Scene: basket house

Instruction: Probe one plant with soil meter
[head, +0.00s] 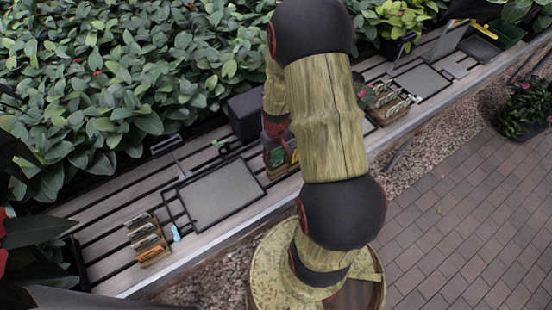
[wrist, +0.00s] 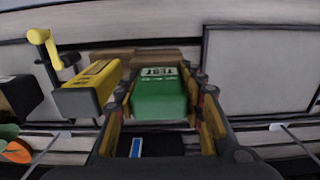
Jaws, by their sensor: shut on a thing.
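My gripper (wrist: 163,90) is shut on a green box-shaped thing (wrist: 158,98) marked "TEST", which sits between the fingers in the wrist view. I cannot tell for sure that it is the soil meter, and I see no probe on it. A yellow box-shaped device (wrist: 92,88) is just left of the fingers. In the head view my arm hides most of the gripper, above the slatted bench. Leafy green plants (head: 110,75) fill the upper left, behind the bench. Another plant (head: 400,18) is at the top.
The slatted bench (head: 110,205) bears a grey tray (head: 218,195), a wooden rack (head: 147,238) with several small items, and a second rack (head: 388,102). A second grey tray (head: 422,80) lies farther right. Brick paving (head: 450,205) is open at right, with a potted plant (head: 525,108).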

